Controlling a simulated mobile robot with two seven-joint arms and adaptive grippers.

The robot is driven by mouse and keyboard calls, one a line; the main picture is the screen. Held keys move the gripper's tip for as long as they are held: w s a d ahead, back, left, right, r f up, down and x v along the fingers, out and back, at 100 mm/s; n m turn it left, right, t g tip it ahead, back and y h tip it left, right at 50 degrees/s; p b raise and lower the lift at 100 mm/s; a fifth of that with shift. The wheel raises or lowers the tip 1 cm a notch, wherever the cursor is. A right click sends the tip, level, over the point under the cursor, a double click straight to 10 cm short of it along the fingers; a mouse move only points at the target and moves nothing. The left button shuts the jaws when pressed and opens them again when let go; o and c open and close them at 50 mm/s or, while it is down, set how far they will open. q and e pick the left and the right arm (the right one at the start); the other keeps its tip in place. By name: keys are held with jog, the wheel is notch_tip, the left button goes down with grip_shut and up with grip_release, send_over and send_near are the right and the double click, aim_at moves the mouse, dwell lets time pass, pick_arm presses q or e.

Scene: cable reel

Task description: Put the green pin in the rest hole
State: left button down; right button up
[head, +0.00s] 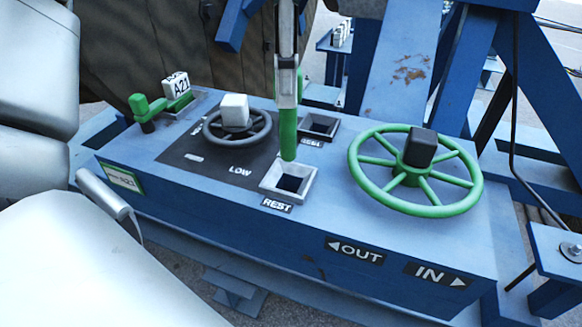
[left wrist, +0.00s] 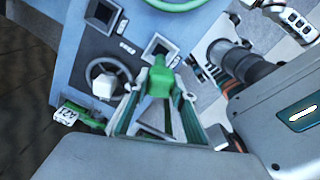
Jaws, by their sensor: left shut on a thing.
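The green pin (head: 288,134) hangs roughly upright in my left gripper (head: 287,92), which is shut on its upper part. The pin's lower end shows at the back rim of the front square socket, the rest hole (head: 290,183), with the REST label before it. I cannot tell how far above the rim the tip is. The hole looks dark and empty. In the left wrist view, the pin (left wrist: 158,80) is between my left fingers (left wrist: 157,110), and the rest hole (left wrist: 160,48) lies just beyond it. My right gripper is not in view.
A second square socket (head: 319,127) sits behind the rest hole. A green handwheel (head: 415,170) stands to the right. A grey handwheel (head: 238,127) with a pale knob is at left, near a green handle (head: 147,108) and an A21 tag (head: 177,86).

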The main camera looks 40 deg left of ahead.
aim_at(288, 160)
pick_arm(q)
notch_tip(288, 160, down, 9)
jog(key=shift+w+b, duration=0.1)
jog(key=shift+b, duration=0.7)
jog(key=shift+f, duration=0.4)
notch_tip(288, 160, down, 4)
jog(key=shift+b, duration=0.4)
jog(key=shift+f, duration=0.1)
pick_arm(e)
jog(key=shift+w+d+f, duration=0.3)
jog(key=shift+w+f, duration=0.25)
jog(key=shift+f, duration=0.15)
